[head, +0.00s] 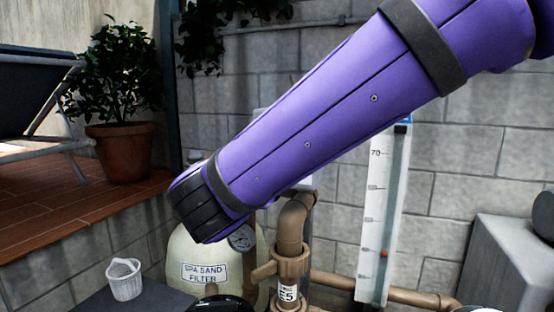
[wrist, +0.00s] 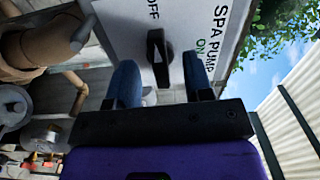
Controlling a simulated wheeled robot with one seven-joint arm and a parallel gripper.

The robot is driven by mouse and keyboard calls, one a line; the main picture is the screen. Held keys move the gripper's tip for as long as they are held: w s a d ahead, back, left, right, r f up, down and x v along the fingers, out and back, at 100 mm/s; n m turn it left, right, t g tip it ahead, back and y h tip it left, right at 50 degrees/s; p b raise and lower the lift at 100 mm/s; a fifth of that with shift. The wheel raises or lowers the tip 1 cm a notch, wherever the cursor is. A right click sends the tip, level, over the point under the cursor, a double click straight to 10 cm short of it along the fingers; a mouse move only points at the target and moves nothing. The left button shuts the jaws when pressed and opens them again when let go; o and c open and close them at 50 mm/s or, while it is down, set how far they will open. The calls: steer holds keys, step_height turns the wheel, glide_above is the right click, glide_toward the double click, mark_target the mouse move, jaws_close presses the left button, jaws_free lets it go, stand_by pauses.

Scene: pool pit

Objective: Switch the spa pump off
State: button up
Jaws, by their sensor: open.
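In the wrist view, the spa pump panel (wrist: 185,25) is a pale plate lettered SPA PUMP, with ON and OFF marks, seen turned on its side. Its black switch knob (wrist: 158,55) stands out from the plate. The knob's long side runs up and down in the picture, roughly in line with OFF; I cannot tell which end is its pointer. My gripper (wrist: 161,79) is open, its two blue-padded fingers on either side of the knob's near end in the picture. I cannot tell whether they touch it.
In the head view, a spa sand filter (head: 204,272) with a gauge (head: 242,238) and brown pipes (head: 292,235) stand below my arm. A white scale board (head: 382,215) is against the block wall. A white basket (head: 124,279) and potted plant (head: 122,150) are left.

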steer(key=shift+s, duration=0.1)
steer(key=v, duration=0.6)
steer(key=shift+s+a, duration=0.2)
steer(key=shift+s, duration=0.15)
steer(key=shift+o, duration=0.4)
stand_by(0.7)
